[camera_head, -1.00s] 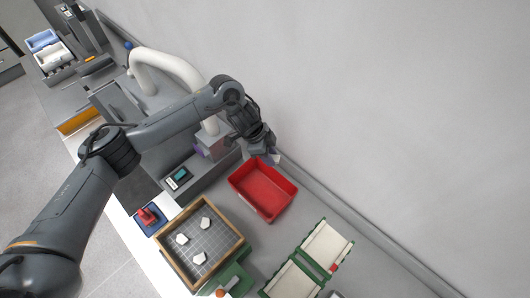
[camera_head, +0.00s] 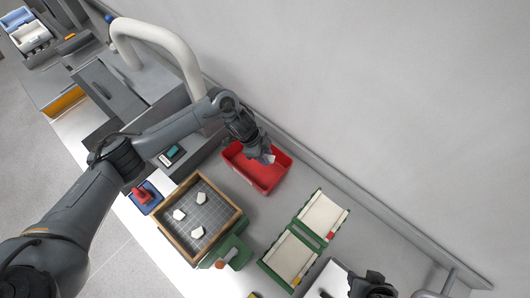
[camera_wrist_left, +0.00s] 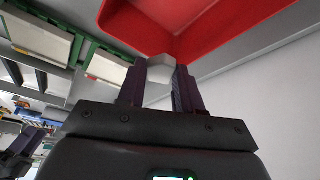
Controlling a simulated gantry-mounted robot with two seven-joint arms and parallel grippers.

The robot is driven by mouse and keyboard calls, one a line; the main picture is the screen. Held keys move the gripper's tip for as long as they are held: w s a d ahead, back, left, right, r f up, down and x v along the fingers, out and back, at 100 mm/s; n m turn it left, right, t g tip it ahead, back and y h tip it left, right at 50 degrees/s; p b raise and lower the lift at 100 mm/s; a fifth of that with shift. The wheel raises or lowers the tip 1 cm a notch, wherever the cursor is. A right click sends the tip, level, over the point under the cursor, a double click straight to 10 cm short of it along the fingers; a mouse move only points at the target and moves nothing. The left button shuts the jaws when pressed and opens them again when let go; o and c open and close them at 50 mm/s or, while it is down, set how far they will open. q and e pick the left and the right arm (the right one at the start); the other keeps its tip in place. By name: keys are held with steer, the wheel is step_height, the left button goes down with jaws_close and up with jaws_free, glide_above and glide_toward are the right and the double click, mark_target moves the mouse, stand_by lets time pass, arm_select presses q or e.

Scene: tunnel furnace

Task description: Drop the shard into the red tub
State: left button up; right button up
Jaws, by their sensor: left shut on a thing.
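The shard (camera_head: 271,158) is a small white piece held at the tip of my left gripper (camera_head: 266,157). In the left wrist view the shard (camera_wrist_left: 160,70) sits between the two dark fingers of my left gripper (camera_wrist_left: 160,88), which are shut on it. The red tub (camera_head: 276,184) is an open rectangular box on the bench. In the head view the gripper and shard overlap its opening; the exact height above its floor cannot be told. The tub (camera_wrist_left: 225,30) fills the top of the left wrist view. A dark part at the head view's bottom edge may be my right gripper (camera_head: 371,286); its fingers are unclear.
A wooden-framed grid tray (camera_head: 213,209) holds several white pieces. A green-framed pair of pale trays (camera_head: 292,254) lies right of it. A red-knobbed blue block (camera_head: 145,196) stands left. A wall runs behind the bench. A thick white pipe (camera_head: 180,42) arches behind my left arm.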

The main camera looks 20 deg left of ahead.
arm_select(q)
step_height(320, 180, down, 4)
steer(key=b, duration=0.3)
steer(key=shift+f+b, duration=0.15)
steer(key=shift+b, duration=0.25)
steer(key=shift+f+b, duration=3.25)
steer(key=shift+f, duration=1.95)
steer(key=o, duration=1.1)
